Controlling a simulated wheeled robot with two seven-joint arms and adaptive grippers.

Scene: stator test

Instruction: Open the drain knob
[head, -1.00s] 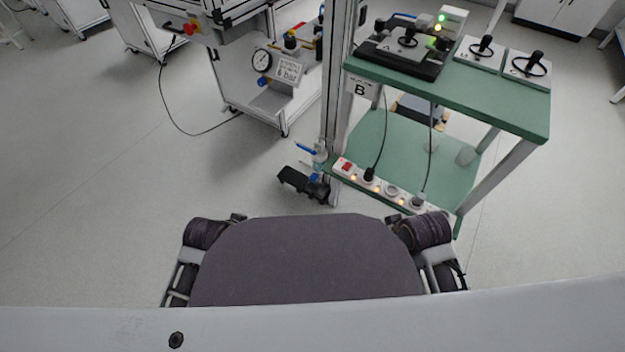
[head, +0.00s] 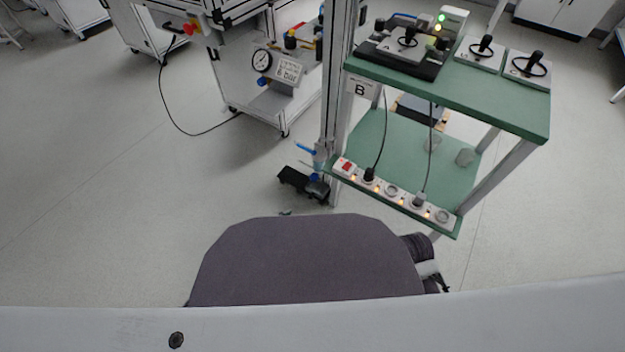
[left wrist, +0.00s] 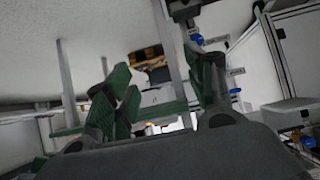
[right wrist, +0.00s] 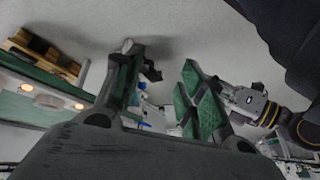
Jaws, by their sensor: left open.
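In the left wrist view, blue parts (left wrist: 197,39) and (left wrist: 235,91) show just beyond the right finger; I cannot tell which is the knob. My left gripper (left wrist: 160,82) is open and empty, its fingers wide apart. My right gripper (right wrist: 160,72) is open and empty.
A green two-level bench (head: 500,105) stands at right, with a power strip (head: 392,190) on its lower shelf. A pressure gauge (head: 262,61) is on the cart left of the post. Floor at left is clear.

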